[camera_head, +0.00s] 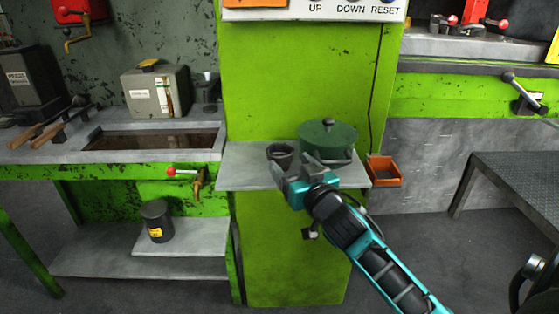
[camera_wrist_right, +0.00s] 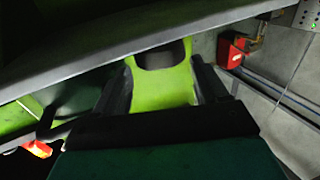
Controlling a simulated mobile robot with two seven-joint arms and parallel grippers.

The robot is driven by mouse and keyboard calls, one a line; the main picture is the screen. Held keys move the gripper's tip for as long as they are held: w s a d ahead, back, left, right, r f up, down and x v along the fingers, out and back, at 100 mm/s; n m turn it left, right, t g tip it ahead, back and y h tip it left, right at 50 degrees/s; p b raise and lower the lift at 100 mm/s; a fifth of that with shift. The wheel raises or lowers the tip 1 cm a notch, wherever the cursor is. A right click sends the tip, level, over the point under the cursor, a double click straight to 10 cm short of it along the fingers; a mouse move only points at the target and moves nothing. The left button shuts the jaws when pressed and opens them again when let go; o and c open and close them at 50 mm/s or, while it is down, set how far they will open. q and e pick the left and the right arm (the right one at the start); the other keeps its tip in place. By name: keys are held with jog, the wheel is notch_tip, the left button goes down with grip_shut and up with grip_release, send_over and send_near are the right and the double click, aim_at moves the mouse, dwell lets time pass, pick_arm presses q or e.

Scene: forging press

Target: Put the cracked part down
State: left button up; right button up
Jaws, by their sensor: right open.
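My right gripper (camera_head: 288,167) is at the front of the small grey shelf (camera_head: 240,170) on the green press, its two fingers apart. A small dark cup-shaped part (camera_head: 281,150) stands on the shelf just beyond the fingertips. It may be the cracked part, but no crack can be made out. I cannot tell whether the fingers touch it. In the right wrist view the fingers (camera_wrist_right: 160,85) are spread, with a dark rounded shape (camera_wrist_right: 162,55) past them. My left gripper is not in view.
A lidded green pot (camera_head: 328,141) stands right beside the cup on the shelf. An orange tray (camera_head: 384,171) hangs at the shelf's right end. A sunken trough (camera_head: 150,154) is in the left bench, and a dark canister (camera_head: 157,222) stands lower down. A dark table (camera_head: 520,180) is at right.

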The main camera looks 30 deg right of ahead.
aim_at(285, 158)
jog(key=shift+w+d, duration=0.2)
jog(key=shift+w, duration=1.1)
jog(key=shift+w+d, duration=0.2)
jog(key=shift+w, duration=1.05)
jog(key=shift+c, duration=0.4)
jog(key=c, duration=0.9)
jog(key=shift+r, duration=0.1)
jog(key=shift+c, duration=0.6)
